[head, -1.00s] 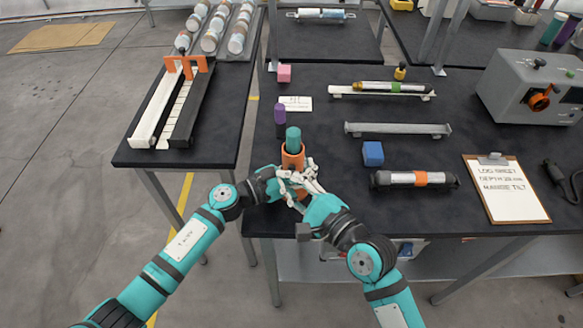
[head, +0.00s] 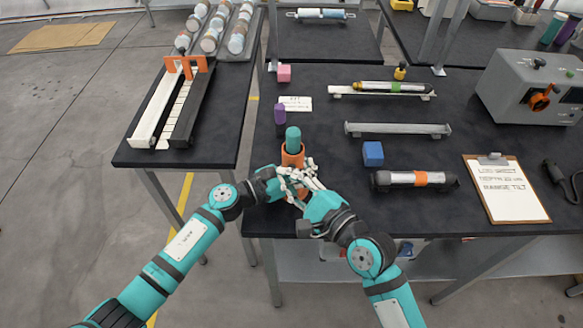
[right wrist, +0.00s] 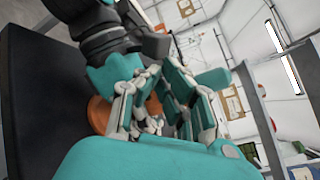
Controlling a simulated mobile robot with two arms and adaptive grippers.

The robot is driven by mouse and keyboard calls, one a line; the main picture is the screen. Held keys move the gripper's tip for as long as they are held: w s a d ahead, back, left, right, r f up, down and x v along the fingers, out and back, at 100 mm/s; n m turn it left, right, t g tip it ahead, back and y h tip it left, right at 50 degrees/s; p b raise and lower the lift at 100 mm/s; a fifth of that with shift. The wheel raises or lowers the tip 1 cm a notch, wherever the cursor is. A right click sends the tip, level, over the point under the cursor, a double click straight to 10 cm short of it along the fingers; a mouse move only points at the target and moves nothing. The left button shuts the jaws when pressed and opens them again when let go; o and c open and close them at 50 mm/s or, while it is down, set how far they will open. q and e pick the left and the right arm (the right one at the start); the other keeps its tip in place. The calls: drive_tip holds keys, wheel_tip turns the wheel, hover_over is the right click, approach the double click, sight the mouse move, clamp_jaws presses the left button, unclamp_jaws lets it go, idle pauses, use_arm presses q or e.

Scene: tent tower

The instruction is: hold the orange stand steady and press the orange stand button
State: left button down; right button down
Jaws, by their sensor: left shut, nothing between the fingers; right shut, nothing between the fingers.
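The orange stand (head: 292,158) is upright near the front left edge of the dark table, with a teal cylinder (head: 293,137) rising from its top. My left gripper (head: 287,181) is shut and empty at the stand's lower front left. My right gripper (head: 308,176) is shut and empty at its front right, close against the left fingers. The fingers cover much of the stand's lower part, and I cannot tell which of them touch it. I cannot make out the button. In the right wrist view, part of the orange stand (right wrist: 99,114) shows behind the crowded fingers.
A purple cylinder (head: 279,113) stands just behind the stand. A blue block (head: 373,153) and a dark tube with an orange band (head: 415,180) lie to the right. A clipboard (head: 505,188) is farther right. The table between the stand and the blue block is clear.

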drive_tip(key=shift+w, duration=0.2)
idle(0.4)
drive_tip(key=shift+s, duration=0.95)
drive_tip(key=shift+s+a, duration=0.15)
drive_tip(key=shift+s, duration=1.15)
drive_tip(key=shift+s+a, duration=0.1)
drive_tip(key=shift+s, duration=1.15)
use_arm(q)
drive_tip(key=c, duration=2)
unclamp_jaws()
drive_tip(key=shift+c, duration=0.2)
drive_tip(key=o, duration=1)
drive_tip(key=shift+a+f, duration=0.1)
